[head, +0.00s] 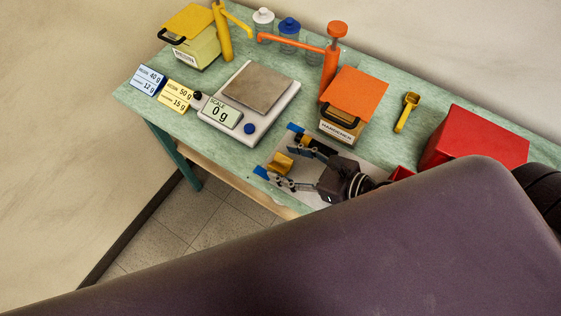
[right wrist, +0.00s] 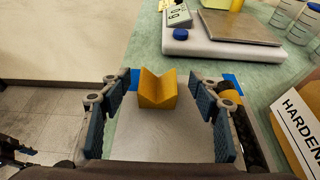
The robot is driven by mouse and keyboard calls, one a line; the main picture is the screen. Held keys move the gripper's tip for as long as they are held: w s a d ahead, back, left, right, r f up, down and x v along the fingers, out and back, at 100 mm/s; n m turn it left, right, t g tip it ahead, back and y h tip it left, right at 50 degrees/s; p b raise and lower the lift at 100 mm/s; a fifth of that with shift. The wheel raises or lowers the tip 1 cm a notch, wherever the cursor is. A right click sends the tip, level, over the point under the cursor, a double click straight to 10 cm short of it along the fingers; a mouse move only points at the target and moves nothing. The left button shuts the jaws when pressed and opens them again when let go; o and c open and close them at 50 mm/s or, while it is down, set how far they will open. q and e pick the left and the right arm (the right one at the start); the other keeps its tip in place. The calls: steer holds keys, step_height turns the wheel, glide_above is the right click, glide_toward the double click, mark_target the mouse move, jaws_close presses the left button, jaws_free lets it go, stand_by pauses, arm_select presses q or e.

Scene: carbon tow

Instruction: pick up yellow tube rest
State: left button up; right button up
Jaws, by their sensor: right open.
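The yellow tube rest (head: 281,163) is a small block with a V notch on top. It sits on a pale grey sheet or plate (right wrist: 152,150) near the table's front edge. In the right wrist view the rest (right wrist: 158,91) stands upright, centred ahead between the finger pads. My right gripper (head: 291,163) is open, low over the plate, with one finger on each side of the rest's line. In the right wrist view the gripper (right wrist: 160,120) shows a clear gap from both pads to the rest. My left gripper is not in view.
A scale (head: 262,88) reading 0 g stands behind. The orange hardener box (head: 352,103) is close on the right. A yellow-orange rounded object (right wrist: 230,97) lies just beyond the right-hand finger. Blue patches (right wrist: 231,80) mark the plate's far corners. A red box (head: 472,138) is farther right.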

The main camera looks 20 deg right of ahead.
mark_target(278, 164)
steer(key=shift+x, duration=1.15)
steer(key=shift+w+a+f, duration=0.15)
steer(key=shift+a, duration=0.15)
steer(key=shift+c, duration=1.1)
steer(key=c, duration=0.5)
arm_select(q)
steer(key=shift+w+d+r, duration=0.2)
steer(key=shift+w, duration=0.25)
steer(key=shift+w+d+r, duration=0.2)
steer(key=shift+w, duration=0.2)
arm_select(e)
steer(key=c, duration=0.6)
